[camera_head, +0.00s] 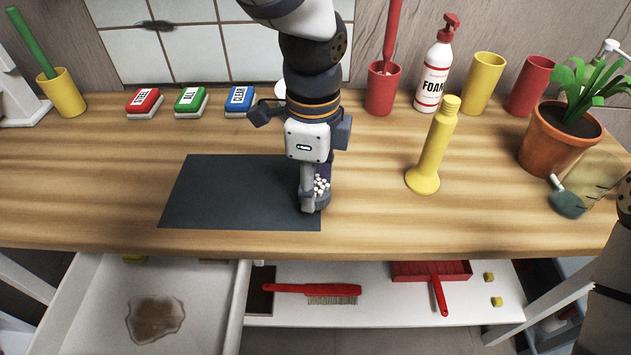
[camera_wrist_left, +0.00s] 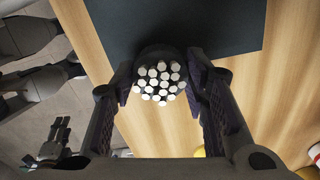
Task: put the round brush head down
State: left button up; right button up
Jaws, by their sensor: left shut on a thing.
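My left gripper (camera_head: 313,196) is shut on the round brush head (camera_head: 321,187), a dark round piece with white bristle tufts. In the left wrist view the brush head (camera_wrist_left: 160,82) sits between both fingers, with its bristles facing the camera. It is at the front right corner of the dark mat (camera_head: 235,190), low over the worktop; whether it touches the surface I cannot tell. A small dark gripper-like shape (camera_wrist_left: 56,140) shows at the lower left of the wrist view, perhaps my right gripper; its jaws are unclear.
A yellow bottle-shaped object (camera_head: 431,150) stands right of the mat. A potted plant (camera_head: 555,140), foam bottle (camera_head: 434,70) and cups line the back right. Several labelled blocks (camera_head: 190,101) lie behind the mat. Below are an open drawer (camera_head: 190,280) and a shelf with a red brush (camera_head: 310,290).

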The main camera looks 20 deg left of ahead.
pick_arm(q)
jog(key=shift+f, duration=0.6)
jog(key=shift+r, duration=0.15)
jog(key=o, duration=0.9)
jog(key=shift+o, duration=0.2)
notch_tip(320, 180, up, 12)
jog(key=p, duration=0.1)
pick_arm(e)
jog(key=shift+w+r+t, duration=0.3)
jog(key=shift+w+r, duration=0.35)
jog(key=shift+w, duration=0.05)
